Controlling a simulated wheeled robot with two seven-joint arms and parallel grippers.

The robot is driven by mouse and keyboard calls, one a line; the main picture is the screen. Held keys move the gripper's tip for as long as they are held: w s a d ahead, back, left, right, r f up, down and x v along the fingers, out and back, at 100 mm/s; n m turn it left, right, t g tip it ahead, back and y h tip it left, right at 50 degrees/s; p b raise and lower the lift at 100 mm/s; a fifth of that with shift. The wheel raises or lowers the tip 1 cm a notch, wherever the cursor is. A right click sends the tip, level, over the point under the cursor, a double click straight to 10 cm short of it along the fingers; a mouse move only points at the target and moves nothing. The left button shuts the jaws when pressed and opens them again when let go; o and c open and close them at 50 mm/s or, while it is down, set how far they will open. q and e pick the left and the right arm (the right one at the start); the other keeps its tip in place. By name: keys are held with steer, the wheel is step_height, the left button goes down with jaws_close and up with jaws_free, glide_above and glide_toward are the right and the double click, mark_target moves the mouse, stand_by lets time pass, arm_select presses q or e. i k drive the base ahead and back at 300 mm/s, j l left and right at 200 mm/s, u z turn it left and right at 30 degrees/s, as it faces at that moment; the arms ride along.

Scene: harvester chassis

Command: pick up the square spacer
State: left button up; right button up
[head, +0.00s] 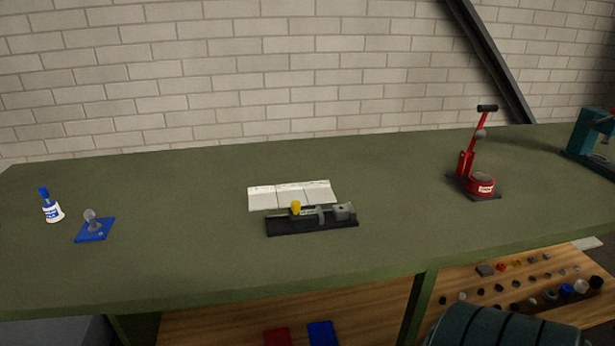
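I cannot clearly pick out the square spacer at this size. Several small parts lie on the wooden lower shelf (450,318) at the right, among them a dark, squarish piece (485,270) near its back left. I cannot tell whether that piece is the spacer. A grey block (345,211) sits at the right end of a black fixture (300,227) on the green bench; its exact shape is unclear. Neither of my grippers shows in the head view.
The green bench (190,265) holds a blue-and-white bottle (53,211), a blue plate (94,232) with a grey knob, a white sectioned tray (262,198), a red press (481,184) and a teal machine (588,140). A dark ribbed rounded object (500,330) stands before the shelf.

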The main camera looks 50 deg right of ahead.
mark_target(341, 213)
steer(key=z, duration=1.75)
